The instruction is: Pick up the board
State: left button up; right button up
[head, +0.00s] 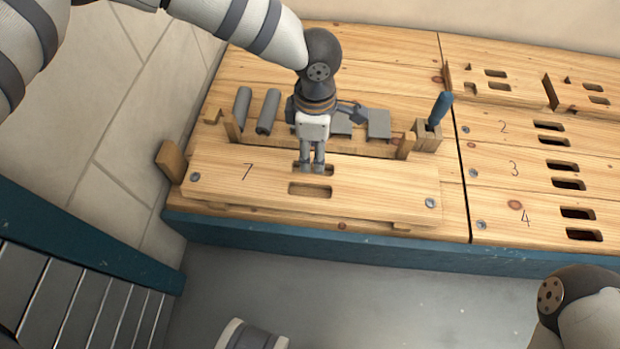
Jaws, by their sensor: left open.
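The board (385,188) is a long pale wooden plank marked 7. It lies near the front edge of the left part of the bench, with a screw at each end and two slots in its middle. My left gripper (312,168) points down at the farther slot, its fingers close together with a narrow gap. The fingertips overlap the slot, and I cannot tell whether they are inside it or just above it. The nearer slot (310,190) is clear. My right gripper is not in view; only part of that arm shows at the lower right.
Behind the board stands a wooden rack (290,140) with grey cylinders (268,111) and grey plates (379,123). A blue-handled tool (439,110) stands in a wooden block (427,137). Grey floor is open in front.

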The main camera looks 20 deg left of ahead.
aim_at(312, 179)
pick_arm(q)
jog(key=f+b, duration=0.2)
jog(key=f, duration=0.3)
jog(key=f+b, duration=0.2)
jog(key=f, duration=0.3)
jog(key=shift+a+f, duration=0.2)
jog(key=shift+f, duration=0.15)
jog(key=shift+r, duration=0.15)
jog(key=shift+c, duration=0.3)
jog(key=shift+s, duration=0.1)
grip_shut()
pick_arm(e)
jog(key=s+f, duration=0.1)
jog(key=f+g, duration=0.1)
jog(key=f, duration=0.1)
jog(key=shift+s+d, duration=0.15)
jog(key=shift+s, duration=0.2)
